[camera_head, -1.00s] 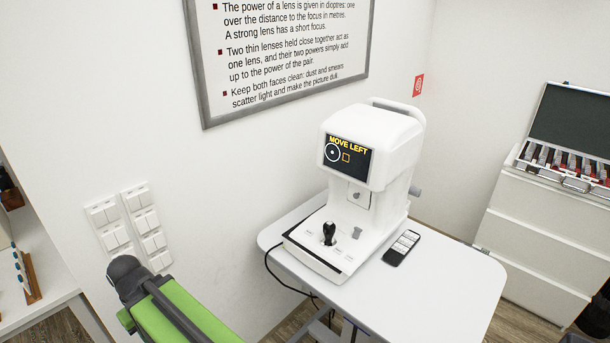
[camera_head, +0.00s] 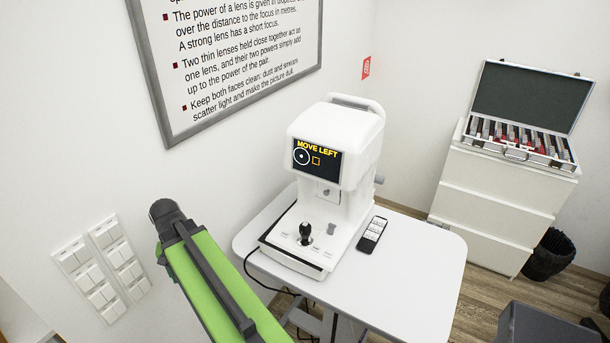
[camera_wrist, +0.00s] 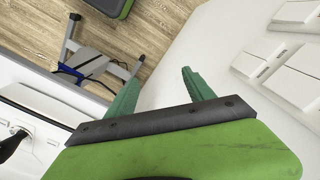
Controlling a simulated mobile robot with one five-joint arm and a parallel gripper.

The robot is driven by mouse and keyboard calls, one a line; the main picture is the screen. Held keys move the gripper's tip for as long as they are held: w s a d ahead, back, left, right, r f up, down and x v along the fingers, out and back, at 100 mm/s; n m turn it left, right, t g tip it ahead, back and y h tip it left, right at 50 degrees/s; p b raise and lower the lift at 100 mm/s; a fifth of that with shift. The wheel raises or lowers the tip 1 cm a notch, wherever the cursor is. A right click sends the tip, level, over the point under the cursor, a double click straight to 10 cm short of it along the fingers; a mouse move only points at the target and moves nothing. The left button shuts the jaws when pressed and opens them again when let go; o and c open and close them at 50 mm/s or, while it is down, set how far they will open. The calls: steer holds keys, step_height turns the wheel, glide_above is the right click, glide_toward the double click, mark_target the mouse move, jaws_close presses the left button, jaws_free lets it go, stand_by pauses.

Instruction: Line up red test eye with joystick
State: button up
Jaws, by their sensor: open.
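The white eye-test machine (camera_head: 335,135) stands on a table. Its screen (camera_head: 317,159) reads "MOVE LEFT" in yellow, with a white circle holding a small dot at left and an orange square right of it. The black joystick (camera_head: 305,232) stands upright on the machine's base. Its dark edge seems to show at the left of the wrist view (camera_wrist: 8,146). My gripper (camera_wrist: 160,85) is open and empty in the wrist view, its green fingers apart and away from the joystick. In the head view my green arm is left of the machine; its fingers are not visible. I see no red test eye.
The white table (camera_head: 410,275) has bare room at right. A remote-like device (camera_head: 372,234) lies beside the machine. A black cable (camera_head: 262,278) hangs over the table's left edge. Switches (camera_head: 103,268) are on the left wall. An open lens case (camera_head: 520,140) stands on drawers at right.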

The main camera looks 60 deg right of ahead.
steer(key=s+d+r+m+p, duration=0.3)
steer(key=d+r+m, duration=0.15)
steer(key=d, duration=0.35)
steer(key=s+d+r+m+p, duration=0.3)
steer(key=d+r, duration=0.2)
steer(key=d, duration=0.3)
step_height(320, 180, up, 8)
steer(key=m+p, duration=0.8)
steer(key=m, duration=0.3)
glide_above(304, 233)
steer(key=d, duration=0.2)
steer(key=f+b, duration=1.8)
steer(key=shift+w+a+f, duration=0.1)
steer(key=shift+w, duration=0.2)
steer(key=shift+c, duration=0.3)
jaws_close()
steer(key=shift+w, duration=0.15)
